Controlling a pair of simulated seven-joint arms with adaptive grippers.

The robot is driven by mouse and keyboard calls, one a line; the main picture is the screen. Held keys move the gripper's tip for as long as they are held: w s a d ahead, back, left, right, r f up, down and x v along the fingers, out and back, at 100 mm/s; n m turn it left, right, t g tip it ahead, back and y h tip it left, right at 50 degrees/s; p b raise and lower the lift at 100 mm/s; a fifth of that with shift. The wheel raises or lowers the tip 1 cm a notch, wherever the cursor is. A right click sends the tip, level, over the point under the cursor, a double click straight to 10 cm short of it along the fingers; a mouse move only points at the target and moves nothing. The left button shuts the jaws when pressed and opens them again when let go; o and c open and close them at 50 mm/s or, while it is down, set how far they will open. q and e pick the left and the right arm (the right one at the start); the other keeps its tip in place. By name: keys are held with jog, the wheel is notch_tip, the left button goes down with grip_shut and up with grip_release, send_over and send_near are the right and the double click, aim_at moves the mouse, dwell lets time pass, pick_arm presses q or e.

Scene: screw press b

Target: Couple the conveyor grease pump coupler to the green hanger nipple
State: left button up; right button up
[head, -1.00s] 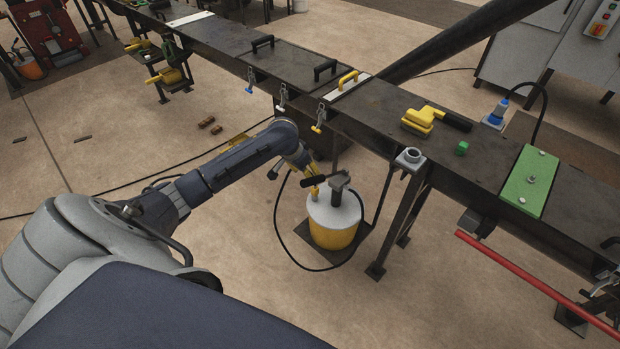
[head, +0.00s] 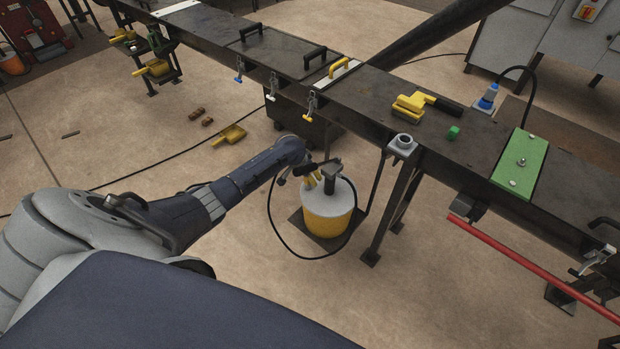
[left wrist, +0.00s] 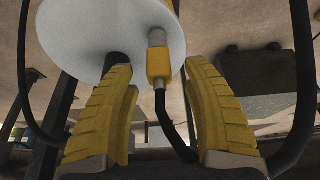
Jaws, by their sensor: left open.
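The grease pump is a yellow bucket (head: 328,224) with a white lid, a dark pump head and a black hose, standing on a dark base plate on the floor. In the left wrist view, the coupler (left wrist: 158,58), a yellow body with a pale metal end and black hose, sits against the white lid (left wrist: 95,35). My left gripper (left wrist: 158,68) is open, its yellow fingers on either side of the coupler with gaps visible. In the head view my left gripper (head: 311,180) is at the bucket's lid. A green plate (head: 517,172) with small metal fittings lies on the conveyor; I cannot tell which is the nipple. My right gripper is not in view.
The long dark conveyor (head: 380,100) crosses behind the pump. A leg stand (head: 392,205) is right of the bucket. A red bar (head: 530,268) juts out at lower right. A yellow scoop (head: 230,135) lies on the floor. Floor in front is clear.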

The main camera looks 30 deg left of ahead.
pick_arm(q)
jog(key=shift+x, duration=1.25)
jog(key=shift+c, duration=0.4)
grip_shut()
